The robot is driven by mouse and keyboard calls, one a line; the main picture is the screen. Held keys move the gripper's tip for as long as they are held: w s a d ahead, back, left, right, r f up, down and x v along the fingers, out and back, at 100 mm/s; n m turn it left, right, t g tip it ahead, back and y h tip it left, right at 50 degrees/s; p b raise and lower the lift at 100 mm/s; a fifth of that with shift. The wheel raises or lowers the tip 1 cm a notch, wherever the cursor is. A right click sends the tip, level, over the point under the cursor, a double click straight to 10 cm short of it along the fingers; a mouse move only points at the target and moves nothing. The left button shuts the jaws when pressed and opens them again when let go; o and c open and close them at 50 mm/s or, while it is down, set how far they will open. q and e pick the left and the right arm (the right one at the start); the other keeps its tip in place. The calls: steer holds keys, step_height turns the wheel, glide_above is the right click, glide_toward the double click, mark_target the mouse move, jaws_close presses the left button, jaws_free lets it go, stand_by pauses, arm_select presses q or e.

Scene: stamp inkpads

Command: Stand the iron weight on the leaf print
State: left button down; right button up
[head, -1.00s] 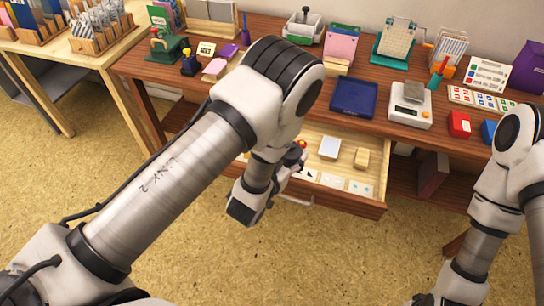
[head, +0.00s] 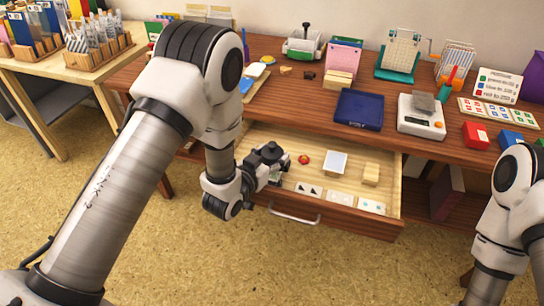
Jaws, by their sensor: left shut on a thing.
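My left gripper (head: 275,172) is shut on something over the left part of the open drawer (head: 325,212). The held thing is small and mostly hidden by the dark fingers, so I cannot tell if it is the iron weight. I see no weight elsewhere for certain. Several small pale cards lie along the drawer's front: one with dark marks (head: 309,189), a faint one (head: 341,198) and one with bluish marks (head: 371,206). They are too small to tell which is the leaf print. My right arm shows at the right edge; its gripper is out of view.
In the drawer lie a red round thing (head: 303,159), a whitish block (head: 335,163) and a wooden block (head: 371,173). On the table stand a dark blue tray (head: 359,109), a white scale (head: 421,117) and a red box (head: 475,135).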

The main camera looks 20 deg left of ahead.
arm_select(q)
steer(key=shift+f+b, duration=0.4)
steer(key=shift+f, duration=0.1)
steer(key=shift+s, duration=0.1)
steer(key=shift+c, duration=1.4)
jaws_free()
steer(key=shift+s+f, duration=0.15)
steer(key=shift+f, duration=0.05)
steer(key=shift+r+p, duration=0.55)
steer(key=shift+r, duration=0.15)
steer(key=v, duration=1.1)
steer(key=shift+s, duration=0.3)
